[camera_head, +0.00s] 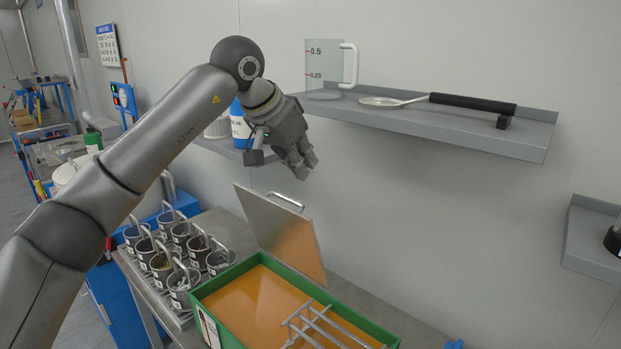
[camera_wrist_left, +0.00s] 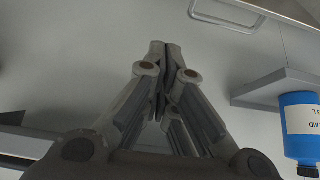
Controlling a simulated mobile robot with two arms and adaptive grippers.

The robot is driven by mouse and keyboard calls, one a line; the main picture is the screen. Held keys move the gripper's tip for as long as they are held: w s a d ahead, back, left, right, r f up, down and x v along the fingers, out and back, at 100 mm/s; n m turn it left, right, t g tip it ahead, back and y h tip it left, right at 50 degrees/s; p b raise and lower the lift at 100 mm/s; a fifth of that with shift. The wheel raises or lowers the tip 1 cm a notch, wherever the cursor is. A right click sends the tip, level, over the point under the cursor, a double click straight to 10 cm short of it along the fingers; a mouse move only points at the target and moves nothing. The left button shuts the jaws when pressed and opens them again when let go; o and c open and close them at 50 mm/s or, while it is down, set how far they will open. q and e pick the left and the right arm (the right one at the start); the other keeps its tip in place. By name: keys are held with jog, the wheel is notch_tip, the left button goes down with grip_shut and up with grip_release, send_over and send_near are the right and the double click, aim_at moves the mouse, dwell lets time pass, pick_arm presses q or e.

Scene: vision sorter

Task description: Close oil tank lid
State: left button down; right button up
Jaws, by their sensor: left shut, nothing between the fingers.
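The oil tank (camera_head: 215,316) is a green-rimmed open box of orange-brown oil on the bench. Its flat grey lid (camera_head: 285,240) stands raised and tilted at the tank's back edge, so the tank is open. A metal handle (camera_head: 286,201) sits near the lid's top edge; a handle also shows at the top of the left wrist view (camera_wrist_left: 228,22). My left gripper (camera_head: 306,172) is above the lid and its handle, apart from them, fingers pointing down to the right. Its fingertips (camera_wrist_left: 165,48) are together and empty. My right gripper is not in view.
A wall shelf (camera_head: 535,140) with a clear measuring jug (camera_head: 324,70) and a black-handled strainer (camera_head: 470,102) is right of the gripper. A blue bottle (camera_head: 239,128) stands behind the wrist. Several metal cups (camera_head: 182,281) are left of the tank. A wire rack (camera_head: 325,325) is at the tank.

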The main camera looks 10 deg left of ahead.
pick_arm(q)
jog(key=shift+w+d+f+p, duration=0.2)
jog(key=shift+f+p, duration=0.5)
jog(key=shift+f, duration=0.7)
jog(key=shift+w+d+f+p, duration=0.1)
jog(key=shift+w+f+p, duration=0.1)
jog(key=shift+f+p, duration=0.85)
jog(key=shift+w+d+f+p, duration=0.1)
jog(key=shift+w+f+p, duration=0.2)
jog(key=shift+f, duration=1.4)
jog(key=shift+s+f, duration=0.1)
jog(key=shift+s, duration=0.05)
